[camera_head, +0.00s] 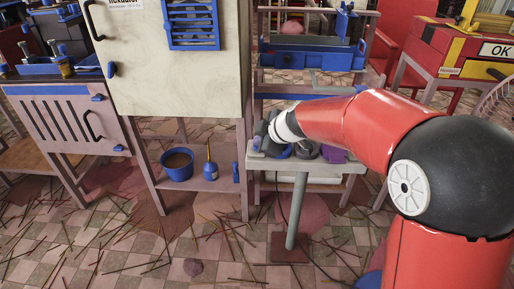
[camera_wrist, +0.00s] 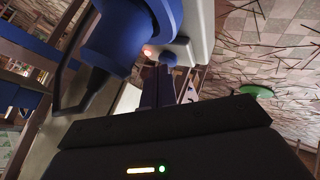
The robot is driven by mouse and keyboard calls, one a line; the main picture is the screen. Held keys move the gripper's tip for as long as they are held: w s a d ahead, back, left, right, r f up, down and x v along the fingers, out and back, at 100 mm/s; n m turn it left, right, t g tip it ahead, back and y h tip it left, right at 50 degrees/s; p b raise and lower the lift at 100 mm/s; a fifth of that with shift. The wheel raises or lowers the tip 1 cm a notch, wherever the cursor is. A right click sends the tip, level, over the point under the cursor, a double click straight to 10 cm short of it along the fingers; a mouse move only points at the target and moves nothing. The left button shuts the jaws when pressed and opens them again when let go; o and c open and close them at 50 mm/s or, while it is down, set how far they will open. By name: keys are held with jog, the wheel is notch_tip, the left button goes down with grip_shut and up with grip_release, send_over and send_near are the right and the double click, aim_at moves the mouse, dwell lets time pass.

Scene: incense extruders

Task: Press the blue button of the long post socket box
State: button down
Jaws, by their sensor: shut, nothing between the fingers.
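The long post socket box (camera_head: 325,168) is a pale, wide box on a single upright post (camera_head: 297,210), right of the cabinet. Dark round and purple parts show on its top. My gripper reaches its left end from above; my arm hides part of the top in the head view. In the wrist view, my gripper (camera_wrist: 166,72) is shut and empty, with its dark blue fingers close together. A small round blue button (camera_wrist: 168,58) shows right at the fingertips, beside the pale box edge (camera_wrist: 200,32). I cannot tell whether they touch.
A large blue socket or plug piece (camera_wrist: 118,38) lies close to the left of my fingers in the wrist view. A pale cabinet (camera_head: 178,70) stands left of the post box, with a blue pot (camera_head: 177,171) below. Thin sticks litter the tiled floor.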

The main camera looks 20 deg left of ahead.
jog(key=shift+f, duration=0.15)
dwell(0.4)
jog(key=shift+r, duration=0.35)
notch_tip(320, 180, up, 6)
jog(key=p, duration=0.2)
dwell(0.4)
dwell(0.4)
jog(key=s+d+r+m+h, duration=0.2)
jog(key=s+d+m, duration=0.4)
jog(key=s+d, duration=0.45)
jog(key=s+d+r+m+h, duration=0.25)
jog(key=s+d+m, duration=0.45)
jog(key=d, duration=0.7)
jog(key=s+d+f+m+h+p, duration=0.1)
jog(key=s+d+f+m+h, duration=0.2)
jog(key=s+d+m, duration=0.4)
jog(key=s+d+f, duration=0.1)
jog(key=s, duration=0.2)
jog(key=shift+d, duration=0.35)
